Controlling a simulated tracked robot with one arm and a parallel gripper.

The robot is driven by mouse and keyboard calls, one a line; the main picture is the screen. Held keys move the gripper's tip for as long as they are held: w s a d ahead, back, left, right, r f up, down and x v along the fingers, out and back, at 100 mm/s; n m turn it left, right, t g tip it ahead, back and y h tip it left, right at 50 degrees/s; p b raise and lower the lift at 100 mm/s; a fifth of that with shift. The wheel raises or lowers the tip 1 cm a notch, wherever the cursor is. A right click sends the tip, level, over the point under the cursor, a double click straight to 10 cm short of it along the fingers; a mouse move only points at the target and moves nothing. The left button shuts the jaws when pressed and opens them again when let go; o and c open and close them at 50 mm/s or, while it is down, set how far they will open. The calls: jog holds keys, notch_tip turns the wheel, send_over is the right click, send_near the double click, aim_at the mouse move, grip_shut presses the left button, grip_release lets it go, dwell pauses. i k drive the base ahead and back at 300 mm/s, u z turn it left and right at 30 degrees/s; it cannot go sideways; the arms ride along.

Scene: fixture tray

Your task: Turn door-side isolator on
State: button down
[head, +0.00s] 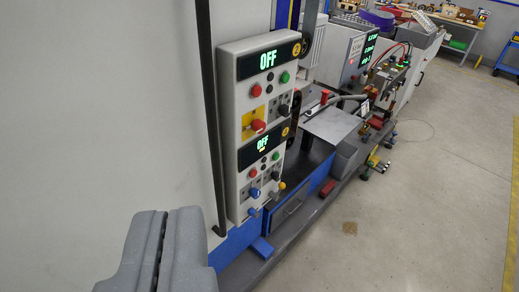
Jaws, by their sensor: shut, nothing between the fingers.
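A white control panel (236,130) stands upright left of centre, with two displays that both read OFF, the upper one (268,60) and the lower one (263,143). Below the upper display, a red rotary handle (258,126) sits on a yellow plate, with a black knob (283,109) to its right. Below the lower display are a blue knob (254,192) and other small knobs. I cannot tell from labels which control is the door-side isolator. My gripper (166,214) is shut and empty at the lower left, apart from the panel and nearer to me.
A dark vertical bar (209,120) stands just left of the panel. A grey and blue bench (300,205) with a metal plate (331,123) and fittings runs back on the right. Open floor (430,200) lies to the right. A blue cart (508,58) stands far right.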

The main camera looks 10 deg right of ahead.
aim_at(257, 125)
jog(key=u, duration=0.1)
jog(key=k, duration=1)
jog(key=z, duration=0.75)
jog(key=i, duration=1.5)
jog(key=u, duration=0.65)
